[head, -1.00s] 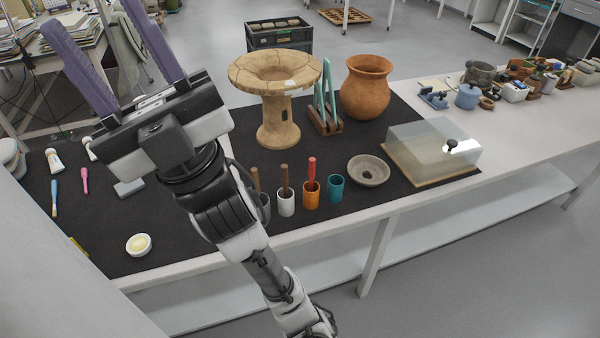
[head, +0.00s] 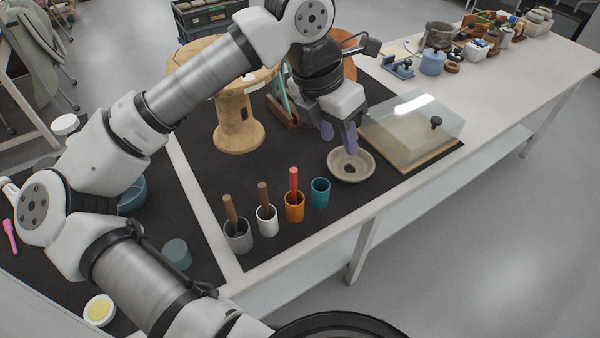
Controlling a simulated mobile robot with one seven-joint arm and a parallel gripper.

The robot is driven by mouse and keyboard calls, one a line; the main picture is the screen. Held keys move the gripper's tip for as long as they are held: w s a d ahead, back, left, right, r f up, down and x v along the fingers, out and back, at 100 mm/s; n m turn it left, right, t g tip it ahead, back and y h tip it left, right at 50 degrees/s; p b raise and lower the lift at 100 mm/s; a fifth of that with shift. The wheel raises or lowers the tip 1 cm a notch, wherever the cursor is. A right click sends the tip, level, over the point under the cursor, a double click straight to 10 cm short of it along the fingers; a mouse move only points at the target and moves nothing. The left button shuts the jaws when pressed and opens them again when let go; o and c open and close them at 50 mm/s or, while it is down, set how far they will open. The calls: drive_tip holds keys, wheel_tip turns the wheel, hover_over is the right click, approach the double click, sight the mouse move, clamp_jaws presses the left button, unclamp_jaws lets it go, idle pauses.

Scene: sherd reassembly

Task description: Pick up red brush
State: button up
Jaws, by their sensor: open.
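The red brush (head: 294,181) stands upright in the orange cup (head: 295,211), its red handle sticking up above the rim. My gripper (head: 340,147) points down above the stone bowl (head: 351,166), to the right of and behind the red brush. Its purple fingers are apart from the brush, and the gripper is open with nothing seen between the fingers. The brush's lower end is hidden inside the cup.
A grey cup (head: 239,238) and a white cup (head: 267,222) with brown handles stand left of the orange cup, and an empty-looking teal cup (head: 320,193) stands right. A clear case (head: 413,125) lies farther right. A wooden stand (head: 236,125) rises behind.

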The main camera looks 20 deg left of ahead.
drive_tip(key=a+f+y, duration=0.1)
drive_tip(key=a, duration=0.1)
drive_tip(key=a+f+n+g+y, duration=0.1)
drive_tip(key=a, duration=0.1)
drive_tip(key=a+f+y, duration=0.1)
drive_tip(key=a+f, duration=0.1)
drive_tip(key=a, duration=0.1)
drive_tip(key=shift+s+a+n+g, duration=0.1)
drive_tip(key=shift+s+n+g, duration=0.2)
drive_tip(key=shift+n, duration=0.1)
drive_tip(key=p, duration=0.1)
hover_over(294, 190)
drive_tip(key=f, duration=0.7)
drive_tip(key=shift+w, duration=0.2)
drive_tip(key=shift+w+a+f+p, duration=0.1)
drive_tip(key=shift+f+p, duration=0.45)
drive_tip(key=shift+f, duration=1)
drive_tip(key=shift+w+a+f+p, duration=0.1)
drive_tip(key=shift+f+p, duration=0.45)
drive_tip(key=shift+f, duration=0.95)
clamp_jaws()
